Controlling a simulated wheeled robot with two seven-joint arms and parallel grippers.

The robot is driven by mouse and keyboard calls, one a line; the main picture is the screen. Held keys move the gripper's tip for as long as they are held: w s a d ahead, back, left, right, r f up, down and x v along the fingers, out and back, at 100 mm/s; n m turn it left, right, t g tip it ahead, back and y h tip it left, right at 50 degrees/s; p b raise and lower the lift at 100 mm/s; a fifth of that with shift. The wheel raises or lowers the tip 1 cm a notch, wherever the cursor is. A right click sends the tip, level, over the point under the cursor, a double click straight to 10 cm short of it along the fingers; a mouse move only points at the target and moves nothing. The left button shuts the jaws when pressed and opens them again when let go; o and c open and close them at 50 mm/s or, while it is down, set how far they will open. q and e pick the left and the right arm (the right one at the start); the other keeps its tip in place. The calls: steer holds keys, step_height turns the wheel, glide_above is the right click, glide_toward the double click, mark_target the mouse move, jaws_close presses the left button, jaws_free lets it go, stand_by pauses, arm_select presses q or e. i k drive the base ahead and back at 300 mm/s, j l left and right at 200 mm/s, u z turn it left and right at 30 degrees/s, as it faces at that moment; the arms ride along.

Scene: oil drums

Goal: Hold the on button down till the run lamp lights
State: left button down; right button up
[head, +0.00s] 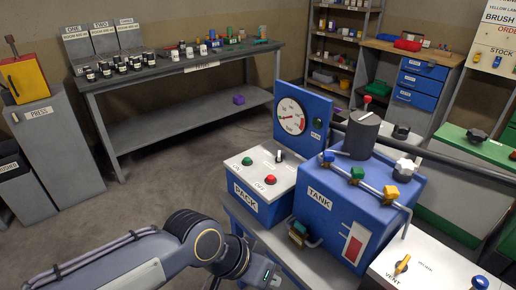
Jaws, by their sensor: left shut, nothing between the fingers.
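The white-topped blue PACK box (262,206) stands on a bench in the middle of the head view. On its top are a green button (247,161), a red button (270,180) and a dark knob or switch (279,156); their small labels are hard to read. A small dark round fitting (317,122) sits on the blue gauge panel (318,108); I cannot tell if it is the run lamp, and no lamp is plainly lit. My left gripper (268,279) is shut at the bottom edge, below the PACK box and apart from the buttons. Its fingertips are hard to make out. My right gripper is out of view.
The blue TANK box (335,212), with a pipe, coloured valves and a dark cylinder (361,136), stands close right of the PACK box. A white panel with a yellow VENT knob (402,265) is at lower right. Open floor (150,210) lies left.

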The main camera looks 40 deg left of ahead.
mark_target(247, 160)
steer(key=j+z, duration=0.15)
steer(key=j, duration=1.35)
